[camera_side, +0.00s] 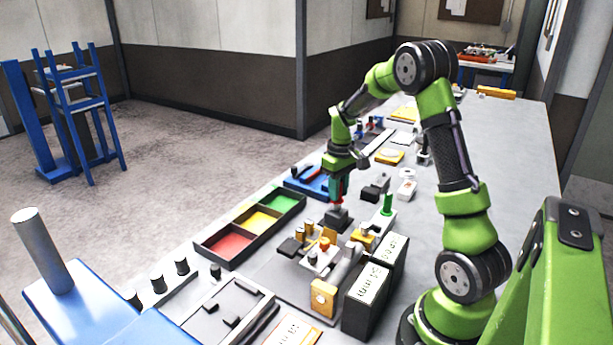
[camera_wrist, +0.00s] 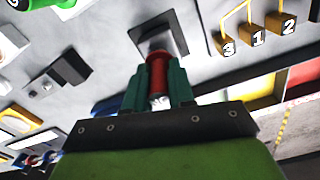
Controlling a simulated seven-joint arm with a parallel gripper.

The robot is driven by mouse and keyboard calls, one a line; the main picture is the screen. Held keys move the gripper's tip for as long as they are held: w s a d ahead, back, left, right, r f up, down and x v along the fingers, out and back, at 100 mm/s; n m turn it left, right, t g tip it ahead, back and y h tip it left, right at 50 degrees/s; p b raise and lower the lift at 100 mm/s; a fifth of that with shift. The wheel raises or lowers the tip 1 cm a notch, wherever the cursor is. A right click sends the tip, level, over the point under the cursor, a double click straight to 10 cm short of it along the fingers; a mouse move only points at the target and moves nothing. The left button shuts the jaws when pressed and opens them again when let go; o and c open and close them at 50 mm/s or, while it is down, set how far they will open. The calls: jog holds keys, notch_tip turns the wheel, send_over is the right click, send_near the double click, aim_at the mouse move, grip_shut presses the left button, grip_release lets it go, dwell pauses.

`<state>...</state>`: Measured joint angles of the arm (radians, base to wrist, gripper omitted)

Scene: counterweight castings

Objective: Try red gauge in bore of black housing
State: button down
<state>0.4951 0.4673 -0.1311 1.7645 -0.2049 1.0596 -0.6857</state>
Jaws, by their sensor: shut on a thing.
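My gripper (camera_side: 337,188) points down, and its teal fingers are shut on the red gauge (camera_side: 337,206). In the wrist view the red gauge (camera_wrist: 158,72) stands between the two fingertips (camera_wrist: 159,84). The black housing (camera_side: 337,220) sits on the grey table directly below the gauge. In the wrist view the housing (camera_wrist: 172,42) is a dark block just beyond the gauge's far end. The gauge's lower end meets or nearly meets the housing's top. The gauge and fingers hide the bore, so I cannot tell whether the tip is inside it.
A tray (camera_side: 209,246) with red, yellow and green compartments lies left of the housing. A green gauge (camera_side: 388,205) stands at the right, near dark blocks (camera_side: 371,192). Fittings (camera_side: 320,258) and black labelled boxes (camera_side: 368,302) crowd the front. The wrist view shows a numbered rack (camera_wrist: 256,38).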

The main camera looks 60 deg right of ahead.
jog(key=shift+r, duration=0.1)
jog(key=shift+r, duration=2.55)
